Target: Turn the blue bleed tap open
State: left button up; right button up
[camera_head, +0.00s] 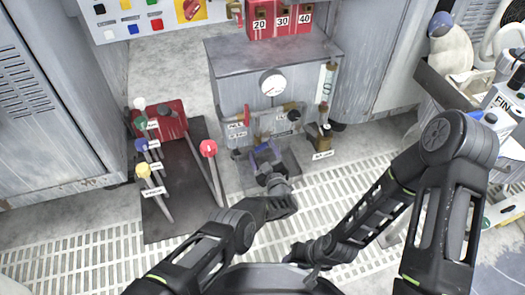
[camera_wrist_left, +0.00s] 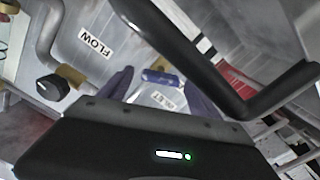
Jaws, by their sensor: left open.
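The blue tap (camera_wrist_left: 160,77) shows in the left wrist view as a short blue handle above a white label (camera_wrist_left: 164,100). My left gripper (camera_head: 266,154) is low at the front of the grey cabinet (camera_head: 262,100). Its two purplish fingers are open, one on each side of the blue handle in the left wrist view. I cannot tell whether they touch it. In the head view the gripper and fingers hide most of the tap. My right gripper (camera_head: 303,252) is low near the front, away from the cabinet; its jaws are not clear.
A black FLOW knob (camera_wrist_left: 52,87) and a pipe are close by. A red lever (camera_head: 246,114) and a gauge (camera_head: 272,83) are on the cabinet. Coloured levers (camera_head: 152,172) and a red-knobbed lever (camera_head: 209,150) stand to the left. A cluttered cart (camera_head: 440,85) is at right.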

pick_arm(q)
jog(key=p+v, duration=0.3)
jog(key=v, duration=0.4)
jog(key=shift+s+d, duration=0.1)
jog(key=shift+s, duration=0.25)
jog(key=w+a+r+n+g+y+p, duration=0.1)
jog(key=w+a+g, duration=0.1)
jog(key=a, duration=0.3)
jog(key=w+a+r+n+g, duration=0.1)
jog(key=w+a, duration=0.1)
jog(key=a, duration=0.4)
jog(key=s+d+m+h, duration=0.2)
jog(key=d+m+h, duration=0.2)
jog(key=d, duration=0.5)
jog(key=shift+s+r+h, duration=0.15)
jog(key=shift+r+h, duration=0.25)
